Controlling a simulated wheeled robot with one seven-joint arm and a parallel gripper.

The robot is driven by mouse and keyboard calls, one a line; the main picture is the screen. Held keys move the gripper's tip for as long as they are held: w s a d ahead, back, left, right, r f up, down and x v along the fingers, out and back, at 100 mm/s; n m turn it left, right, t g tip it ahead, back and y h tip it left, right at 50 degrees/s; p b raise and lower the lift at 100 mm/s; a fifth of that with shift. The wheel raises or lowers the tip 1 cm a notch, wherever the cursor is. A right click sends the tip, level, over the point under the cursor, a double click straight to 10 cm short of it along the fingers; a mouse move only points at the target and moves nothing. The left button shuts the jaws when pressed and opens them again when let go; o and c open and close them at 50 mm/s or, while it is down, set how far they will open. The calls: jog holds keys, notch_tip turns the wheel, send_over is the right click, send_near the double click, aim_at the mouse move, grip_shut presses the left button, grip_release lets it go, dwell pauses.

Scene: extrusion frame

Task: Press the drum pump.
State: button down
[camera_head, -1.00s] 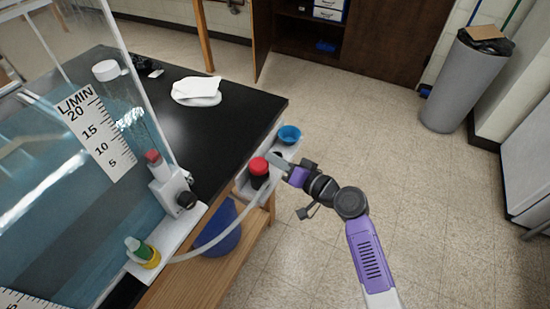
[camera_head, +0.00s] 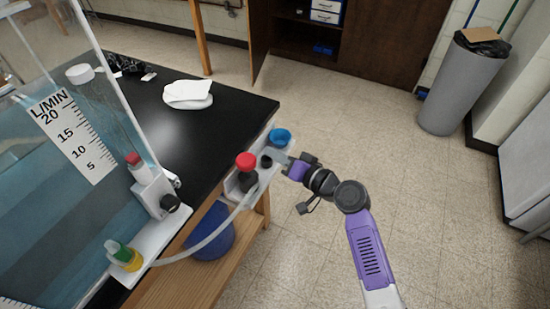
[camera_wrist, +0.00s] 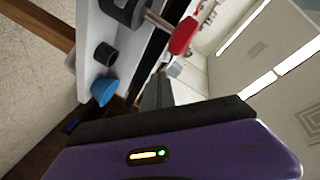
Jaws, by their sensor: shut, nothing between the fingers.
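The drum pump appears to be the red-topped device on the white ledge at the black table's edge. Its red top (camera_head: 246,161) stands above a dark body (camera_head: 248,181). In the wrist view a red part (camera_wrist: 183,36), which looks like the same top, is beyond the fingers. My gripper (camera_head: 274,157) is shut and empty, just right of the red top, with a small gap seeming to separate them. In the wrist view the dark fingers (camera_wrist: 152,95) point away from the purple gripper body. The far side of the pump is hidden.
A clear hose (camera_head: 215,235) runs left to a green-and-yellow fitting (camera_head: 124,256). A flow scale (camera_head: 75,135) stands left. The floor at right is clear; a grey bin (camera_head: 459,85) stands beyond.

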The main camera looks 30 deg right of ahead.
jog(key=b+v, duration=0.1)
jog(key=v, duration=0.8)
jog(key=shift+s+f, duration=0.1)
dwell(3.3)
jog(key=n+g+y+b, duration=0.1)
jog(key=n+b, duration=0.1)
send_near(246, 162)
notch_tip(246, 162, down, 3)
jog(key=s+a+f+g+h+b, duration=0.1)
jog(key=s+a+f+g+h, duration=0.15)
jog(key=a, duration=0.45)
jog(key=s+d+r+m+t+h, duration=0.2)
jog(key=d+r+m+h, duration=0.3)
jog(key=r+m+h, duration=0.3)
jog(key=shift+s+d+r+m+t+b, duration=0.15)
jog(key=shift+d+r+m+t+b, duration=0.15)
jog(key=shift+r+m+t, duration=0.4)
jog(key=w+f+p, duration=0.2)
jog(key=w+f, duration=0.2)
jog(key=w, duration=0.6)
jog(key=shift+w+f, duration=0.25)
jog(key=shift+w, duration=0.1)
